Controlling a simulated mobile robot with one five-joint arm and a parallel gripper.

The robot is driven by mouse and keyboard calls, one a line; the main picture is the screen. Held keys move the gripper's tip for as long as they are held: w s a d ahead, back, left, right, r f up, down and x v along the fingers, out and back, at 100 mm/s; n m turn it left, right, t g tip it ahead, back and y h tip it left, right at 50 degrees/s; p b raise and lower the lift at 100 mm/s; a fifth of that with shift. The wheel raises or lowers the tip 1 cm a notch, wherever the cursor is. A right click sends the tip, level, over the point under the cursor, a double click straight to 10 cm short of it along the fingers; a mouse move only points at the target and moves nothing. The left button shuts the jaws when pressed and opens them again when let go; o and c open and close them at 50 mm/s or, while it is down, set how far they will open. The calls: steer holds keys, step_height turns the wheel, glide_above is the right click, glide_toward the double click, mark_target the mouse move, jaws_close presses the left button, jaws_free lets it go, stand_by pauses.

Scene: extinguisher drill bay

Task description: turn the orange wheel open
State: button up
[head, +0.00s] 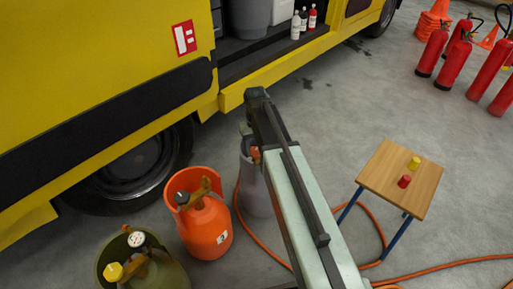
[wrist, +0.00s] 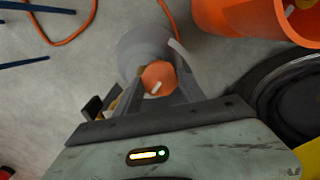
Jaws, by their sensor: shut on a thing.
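The orange wheel (wrist: 159,76) sits on top of a grey cylinder (wrist: 143,43) in the wrist view and carries a white mark. My gripper (wrist: 160,82) has one finger on each side of the wheel and is shut on it. In the head view the grey cylinder (head: 253,187) stands on the floor, partly hidden behind my arm. Only a small bit of the orange wheel (head: 256,154) shows there, and my fingers are too hidden to make out.
An orange cylinder (head: 204,226) stands close left of the grey one, with an olive cylinder (head: 160,275) nearer. The yellow truck (head: 100,85) is behind. A small wooden table (head: 385,190) stands at right. An orange hose (head: 450,265) crosses the floor. Red extinguishers (head: 433,50) stand far right.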

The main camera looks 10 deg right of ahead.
steer(key=n, duration=0.6)
steer(key=shift+w+d, duration=0.1)
steer(key=shift+d, duration=0.1)
steer(key=n, duration=0.6)
steer(key=shift+n, duration=0.3)
steer(key=o, duration=1.4)
steer(key=shift+c, duration=0.2)
steer(key=shift+a, duration=0.1)
steer(key=shift+r, duration=0.1)
